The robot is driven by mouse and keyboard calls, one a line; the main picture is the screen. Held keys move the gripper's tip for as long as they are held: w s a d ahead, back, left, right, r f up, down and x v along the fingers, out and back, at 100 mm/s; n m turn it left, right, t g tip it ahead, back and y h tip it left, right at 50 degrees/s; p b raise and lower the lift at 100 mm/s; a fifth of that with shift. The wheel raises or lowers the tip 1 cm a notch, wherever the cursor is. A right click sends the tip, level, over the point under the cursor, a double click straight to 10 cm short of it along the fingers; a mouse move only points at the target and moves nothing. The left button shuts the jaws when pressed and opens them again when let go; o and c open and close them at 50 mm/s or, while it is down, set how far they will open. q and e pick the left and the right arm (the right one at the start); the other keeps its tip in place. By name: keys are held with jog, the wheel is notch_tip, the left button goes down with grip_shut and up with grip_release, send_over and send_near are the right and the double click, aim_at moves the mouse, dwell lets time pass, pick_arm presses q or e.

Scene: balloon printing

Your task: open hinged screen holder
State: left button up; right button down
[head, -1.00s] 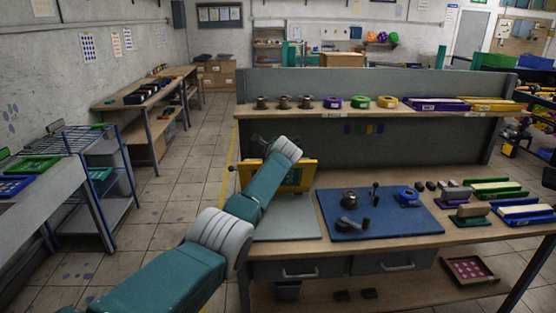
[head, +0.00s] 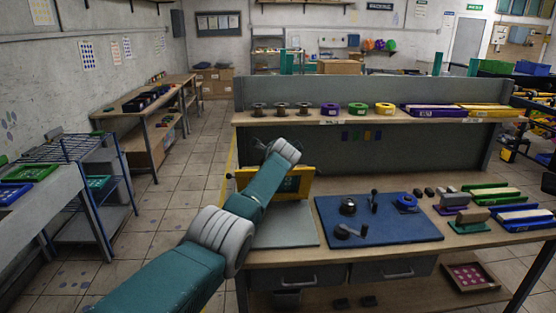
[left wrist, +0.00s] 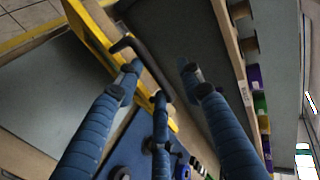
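The hinged screen holder is a yellow frame (head: 305,183) with a green patch, standing up at the back left of the workbench behind the grey plate (head: 287,228). My left arm crosses in front of it and hides part of it. In the left wrist view the yellow frame (left wrist: 97,36) runs diagonally, with a dark bent handle (left wrist: 128,46) at it. My left gripper (left wrist: 162,76) has blue fingers spread apart, with nothing held between them. The fingertips are close to the frame and handle; I cannot tell whether they touch. My right gripper is out of view.
A blue mat (head: 375,225) with small tools lies right of the plate. A shelf (head: 300,118) with spools and tape rolls stands behind the frame. Coloured trays (head: 525,217) sit at the bench's right end. Floor is open to the left.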

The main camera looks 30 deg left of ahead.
pick_arm(q)
jog(key=shift+a+r, duration=0.35)
jog(key=shift+r, duration=0.35)
jog(key=shift+s, duration=0.15)
jog(key=d+f+v, duration=0.1)
jog(key=v, duration=1)
jog(key=shift+s+d, duration=0.15)
jog(key=shift+s, duration=0.05)
jog(key=shift+f, duration=0.1)
